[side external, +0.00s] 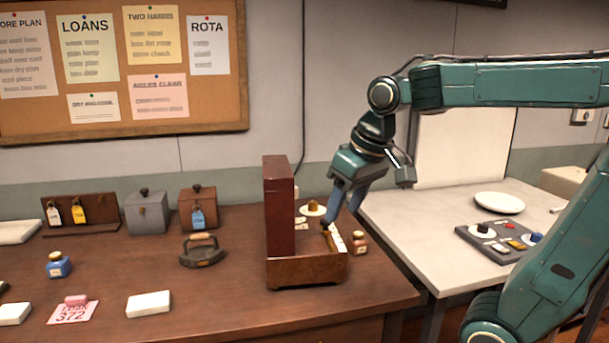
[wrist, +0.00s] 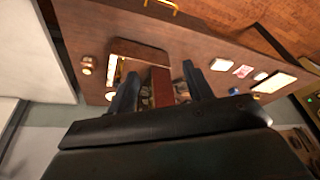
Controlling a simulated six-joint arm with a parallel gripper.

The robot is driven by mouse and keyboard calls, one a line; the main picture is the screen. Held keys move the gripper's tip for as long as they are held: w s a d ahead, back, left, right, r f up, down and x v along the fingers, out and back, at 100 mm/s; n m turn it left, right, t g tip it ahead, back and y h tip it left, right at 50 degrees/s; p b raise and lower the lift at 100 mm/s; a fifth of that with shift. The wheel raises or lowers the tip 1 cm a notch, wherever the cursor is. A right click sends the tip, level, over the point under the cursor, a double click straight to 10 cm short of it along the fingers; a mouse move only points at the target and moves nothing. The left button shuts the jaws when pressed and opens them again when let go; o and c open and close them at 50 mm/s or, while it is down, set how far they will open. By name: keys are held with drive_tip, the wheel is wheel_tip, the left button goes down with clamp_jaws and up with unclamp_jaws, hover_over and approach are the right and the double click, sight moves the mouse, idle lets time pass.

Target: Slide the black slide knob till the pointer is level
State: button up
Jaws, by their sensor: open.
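A wooden apparatus stands on the brown table, with a dark red upright panel (side external: 278,205) and a low wooden base (side external: 306,270). A pale strip (side external: 336,238) leans at the base's right side, with a small dark part at its upper end. I cannot tell whether that part is the black slide knob, and I cannot make out the pointer. My gripper (side external: 343,214) is open, pointing down just above and right of the apparatus. In the wrist view the red panel (wrist: 162,88) shows between the open fingers (wrist: 159,70), and the pale strip (wrist: 112,70) lies left.
A small brown jar (side external: 359,243) stands right of the base. A flat iron (side external: 202,252), a grey box (side external: 147,212), a brown box (side external: 198,208) and a blue jar (side external: 58,265) are left. A white table (side external: 415,215) holds a control panel (side external: 497,243) and plate (side external: 499,202).

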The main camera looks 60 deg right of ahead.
drive_tip(key=w+d+f+m+g, duration=0.2)
drive_tip(key=w+d, duration=0.5)
drive_tip(key=d, duration=0.4)
drive_tip(key=w+d+f+m+g, duration=0.2)
drive_tip(key=w+d+f+m, duration=0.2)
drive_tip(key=w+d, duration=0.4)
drive_tip(key=d+f, duration=0.1)
drive_tip(key=d, duration=0.2)
drive_tip(key=shift+w+d+y, duration=0.3)
drive_tip(key=shift+f, duration=0.3)
drive_tip(key=shift+f, duration=4.7)
drive_tip(key=shift+c, duration=0.2)
drive_tip(key=c, duration=0.7)
